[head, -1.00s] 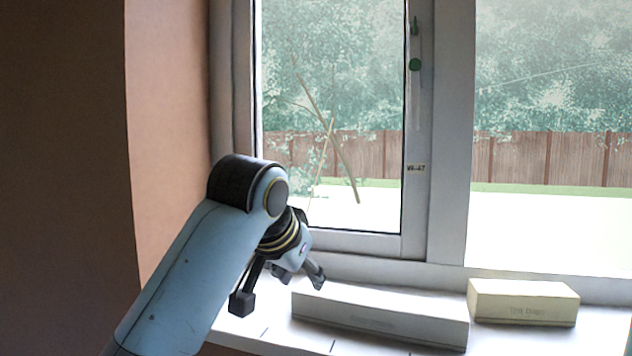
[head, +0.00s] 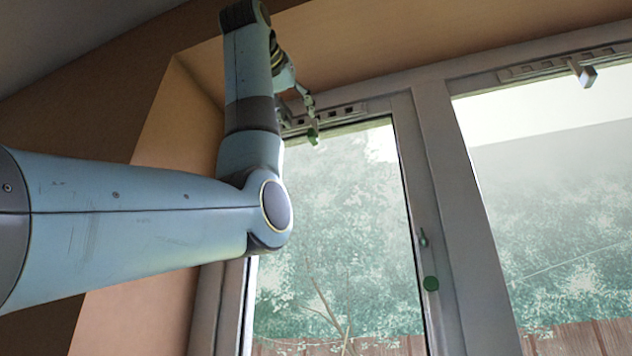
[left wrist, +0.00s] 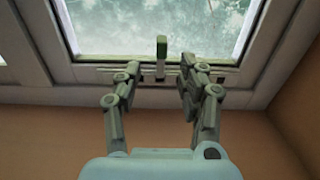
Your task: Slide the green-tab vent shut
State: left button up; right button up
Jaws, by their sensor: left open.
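The green-tab vent (head: 346,112) is a pale slotted strip along the top of the left window sash, with dark slots showing to the right of the tab. Its green tab (head: 313,137) hangs below the strip near its left end. My left gripper (head: 304,102) is raised to the strip. In the left wrist view, the green tab (left wrist: 161,46) stands between the open fingers of my left gripper (left wrist: 158,72), with a gap on both sides. I cannot tell whether the fingers reach its depth. My right gripper is not in view.
The brown wall reveal (head: 180,110) lies close at the left.

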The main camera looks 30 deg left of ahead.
aim_at(310, 129)
pick_arm(q)
jog(key=p+x, duration=0.1)
jog(key=x, duration=0.2)
jog(key=r+p+x, duration=0.1)
jog(key=p+x, duration=0.1)
jog(key=x, duration=0.1)
jog(key=p+x, duration=0.2)
jog(key=x, duration=0.1)
jog(key=shift+a+r, duration=0.15)
jog(key=shift+r, duration=0.25)
jog(key=shift+w+a+p, duration=0.1)
jog(key=shift+w+p, duration=0.2)
jog(key=shift+w, duration=0.15)
jog(key=shift+f, duration=0.1)
grip_shut()
